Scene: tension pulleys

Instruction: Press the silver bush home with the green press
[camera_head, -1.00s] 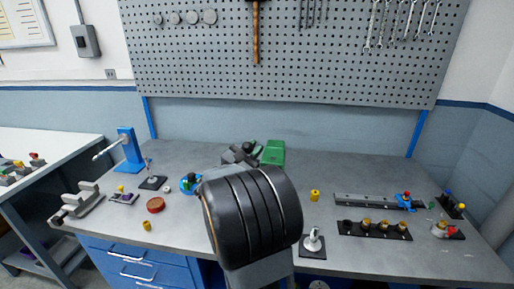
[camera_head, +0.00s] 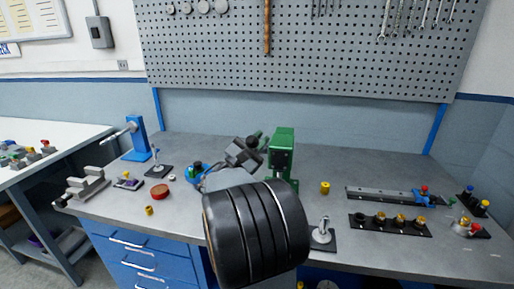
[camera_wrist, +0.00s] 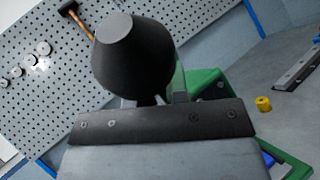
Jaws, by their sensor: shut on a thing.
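The green press (camera_head: 283,143) stands upright on the bench, near the middle and behind my arm. My gripper (camera_head: 248,147) is beside its upper left side. It is shut on a dark knob (camera_head: 252,141), which looks like the end of the press lever. In the wrist view the knob (camera_wrist: 132,55) is large and tapered, sitting between my fingertips (camera_wrist: 152,101), with the green press (camera_wrist: 207,82) behind it. I cannot make out the silver bush; my arm covers the front of the press.
A yellow cylinder (camera_head: 325,187) stands right of the press. A silver post on a black plate (camera_head: 322,236) is near the front edge. A long grey rail (camera_head: 375,193) and a black strip with brass pieces (camera_head: 388,225) lie right. A blue stand (camera_head: 137,138) is at left.

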